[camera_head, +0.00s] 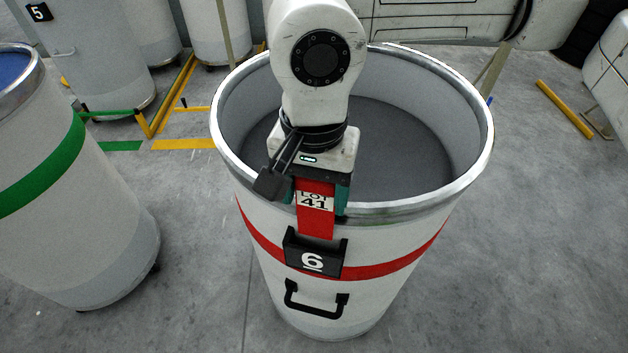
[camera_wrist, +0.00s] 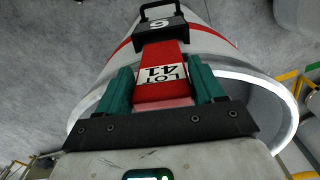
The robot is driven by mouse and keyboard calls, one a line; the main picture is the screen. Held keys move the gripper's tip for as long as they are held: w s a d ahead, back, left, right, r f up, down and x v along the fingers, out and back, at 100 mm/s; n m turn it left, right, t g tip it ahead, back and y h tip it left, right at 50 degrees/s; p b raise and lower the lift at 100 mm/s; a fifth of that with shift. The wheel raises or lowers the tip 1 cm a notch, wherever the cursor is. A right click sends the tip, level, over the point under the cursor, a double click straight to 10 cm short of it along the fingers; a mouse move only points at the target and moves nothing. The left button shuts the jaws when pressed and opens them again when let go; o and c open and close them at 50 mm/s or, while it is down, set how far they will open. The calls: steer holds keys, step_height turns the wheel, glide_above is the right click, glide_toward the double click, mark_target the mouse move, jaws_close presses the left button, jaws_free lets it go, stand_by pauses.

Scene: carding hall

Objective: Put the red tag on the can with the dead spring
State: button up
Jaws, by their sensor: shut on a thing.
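The red tag (camera_head: 316,222), with a white label reading LOT 41, hangs at the front rim of the can numbered 6 (camera_head: 385,233). Its lower end meets the black number holder (camera_head: 314,256) on the can's front; I cannot tell whether it sits inside. My gripper (camera_head: 318,192) is shut on the tag's upper part, just over the rim. In the wrist view the teal fingers (camera_wrist: 160,88) flank the tag (camera_wrist: 163,62) on both sides. Can 6 has a red band and a handle; its inside shows a flat grey floor or plate, partly hidden by my arm.
A can with a green band (camera_head: 75,235) and a blue inside stands at the left. A can numbered 5 (camera_head: 95,60) stands behind it. Yellow and green floor marks lie between. White machines stand at the back.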

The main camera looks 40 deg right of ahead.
mark_target(314, 207)
steer(key=shift+f+b, duration=1.9)
steer(key=shift+b, duration=0.2)
steer(key=o, duration=1.1)
steer(key=shift+r, duration=0.15)
step_height(314, 207, up, 11)
steer(key=b, duration=0.1)
steer(key=shift+f, duration=0.2)
